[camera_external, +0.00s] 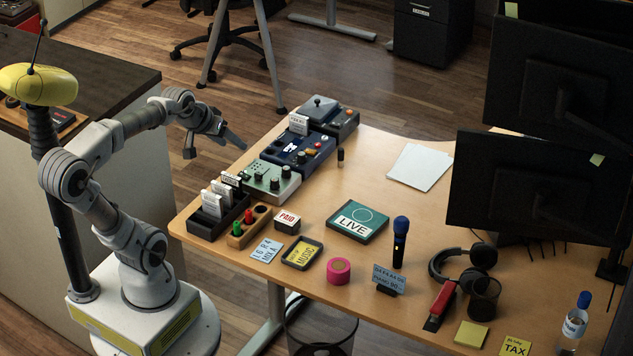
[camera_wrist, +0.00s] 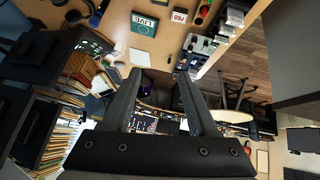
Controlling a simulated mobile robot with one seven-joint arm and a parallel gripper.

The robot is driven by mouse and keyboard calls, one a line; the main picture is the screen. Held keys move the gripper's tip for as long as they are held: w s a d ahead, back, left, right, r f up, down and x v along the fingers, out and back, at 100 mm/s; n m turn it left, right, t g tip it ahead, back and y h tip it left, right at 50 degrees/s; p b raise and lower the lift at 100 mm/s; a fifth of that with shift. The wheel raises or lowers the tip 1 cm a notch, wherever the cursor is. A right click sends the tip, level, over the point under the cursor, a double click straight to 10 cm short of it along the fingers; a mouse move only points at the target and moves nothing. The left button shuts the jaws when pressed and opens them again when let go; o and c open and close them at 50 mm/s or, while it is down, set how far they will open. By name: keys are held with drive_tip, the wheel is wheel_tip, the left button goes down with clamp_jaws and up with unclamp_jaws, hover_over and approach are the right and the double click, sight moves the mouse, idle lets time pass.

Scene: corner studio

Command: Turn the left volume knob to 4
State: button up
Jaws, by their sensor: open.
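A green and pale control box (camera_external: 270,181) with several black knobs sits near the left edge of the wooden desk. It also shows small in the wrist view (camera_wrist: 203,45), near the desk edge. I cannot read any knob markings or tell which knob is the left volume knob or where it points. My gripper (camera_external: 214,148) is open and empty, in the air left of the desk and behind the control box. In the wrist view its two fingers (camera_wrist: 158,75) are spread apart with nothing held between them, pointing across the room.
A dark blue device (camera_external: 298,151) and a grey joystick box (camera_external: 334,117) adjoin the control box. A black card tray (camera_external: 218,216) and a wooden holder (camera_external: 249,227) with colored pieces stand in front. A green LIVE box (camera_external: 357,222) lies right.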

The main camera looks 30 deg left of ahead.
drive_tip(key=w+d+r+n+t+h, duration=0.1)
drive_tip(key=w+d+r+n+t, duration=0.2)
drive_tip(key=w, duration=0.4)
drive_tip(key=w+d+r+n+t, duration=0.1)
drive_tip(key=w+d+r, duration=0.1)
drive_tip(key=w+r, duration=0.45)
drive_tip(key=w+d+r+n+t+h, duration=0.1)
drive_tip(key=w+d+r+t, duration=0.15)
drive_tip(key=w, duration=0.55)
drive_tip(key=w+a+r+n+t+y+p, duration=0.1)
drive_tip(key=w+a+r+n+y, duration=0.15)
drive_tip(key=w+n, duration=0.45)
drive_tip(key=w+a+r+n+t+y, duration=0.1)
drive_tip(key=w+a+n+y, duration=0.3)
drive_tip(key=w, duration=0.6)
drive_tip(key=w+a+f+n+g+y, duration=0.25)
drive_tip(key=w+a+f+n, duration=0.35)
drive_tip(key=n, duration=0.3)
drive_tip(key=n+g+h+p, duration=0.1)
drive_tip(key=n+g+h, duration=0.4)
drive_tip(key=n+g, duration=0.75)
hover_over(276, 179)
wheel_tip(276, 179, down, 33)
drive_tip(key=shift+g, duration=0.45)
wheel_tip(276, 179, down, 16)
drive_tip(key=shift+f, duration=0.25)
